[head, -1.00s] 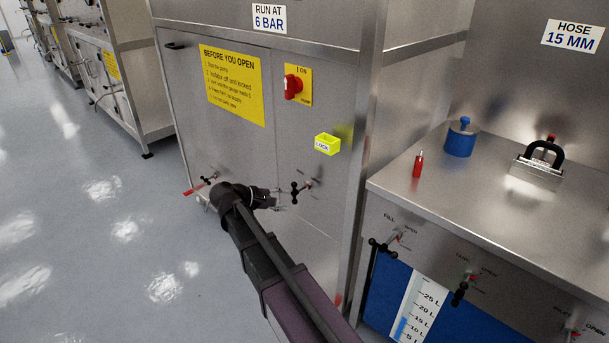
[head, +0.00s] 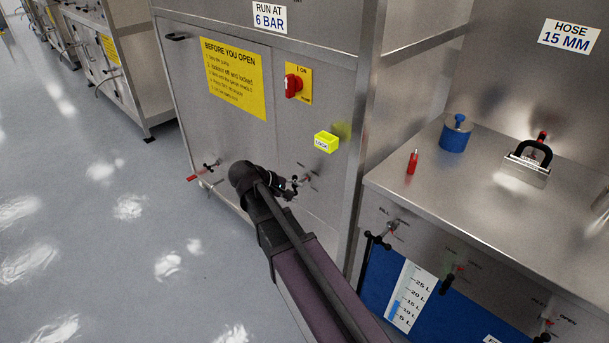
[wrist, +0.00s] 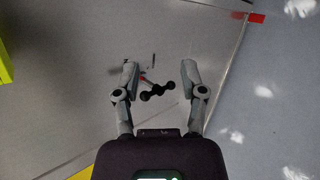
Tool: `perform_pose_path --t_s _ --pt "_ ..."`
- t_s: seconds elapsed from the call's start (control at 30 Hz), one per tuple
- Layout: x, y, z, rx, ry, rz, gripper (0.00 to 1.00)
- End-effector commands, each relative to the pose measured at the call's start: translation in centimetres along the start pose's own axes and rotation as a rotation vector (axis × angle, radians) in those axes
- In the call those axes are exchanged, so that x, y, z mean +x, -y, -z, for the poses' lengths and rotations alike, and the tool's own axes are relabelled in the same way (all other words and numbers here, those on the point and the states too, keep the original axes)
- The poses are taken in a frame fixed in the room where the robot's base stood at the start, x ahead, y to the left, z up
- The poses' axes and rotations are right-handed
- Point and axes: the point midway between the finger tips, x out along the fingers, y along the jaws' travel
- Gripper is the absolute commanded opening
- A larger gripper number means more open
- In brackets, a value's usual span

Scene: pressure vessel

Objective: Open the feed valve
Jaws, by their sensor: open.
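A small valve with a black two-ended handle (head: 297,182) sits low on the right door of the steel cabinet. Its label is too small to read, so I cannot tell if it is the feed valve. My gripper (head: 284,186) is right beside it in the head view, partly hidden by my arm. In the wrist view, my gripper (wrist: 160,70) is open, with one finger on each side of the black handle (wrist: 157,92). The handle lies slightly tilted between the fingers, with visible gaps on both sides. I cannot tell how deep it sits between them.
Another valve with a red-tipped handle (head: 200,173) is low on the cabinet's left. A red rotary switch (head: 293,86) and yellow lock box (head: 326,141) are above. The steel bench (head: 470,190) to the right has several valves on its front. The floor to the left is clear.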

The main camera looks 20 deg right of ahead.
Motion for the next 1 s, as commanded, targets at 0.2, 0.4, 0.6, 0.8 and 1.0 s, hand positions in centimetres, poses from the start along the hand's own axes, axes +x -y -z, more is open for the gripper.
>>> perform_pose_path --t_s 0.2,0.4,0.6,0.8,1.0 --pt "-0.8 -0.8 -1.5 0.044 -0.017 0.052 0.54" --pt "-1.3 -1.1 -2.6 0.085 -0.030 0.101 0.54" --pt "-1.9 -1.5 -3.8 0.127 -0.042 0.151 0.54" --pt "-2.5 -1.9 -4.8 0.169 -0.053 0.200 0.54" --pt "-3.2 -2.3 -5.9 0.212 -0.063 0.250 0.54"
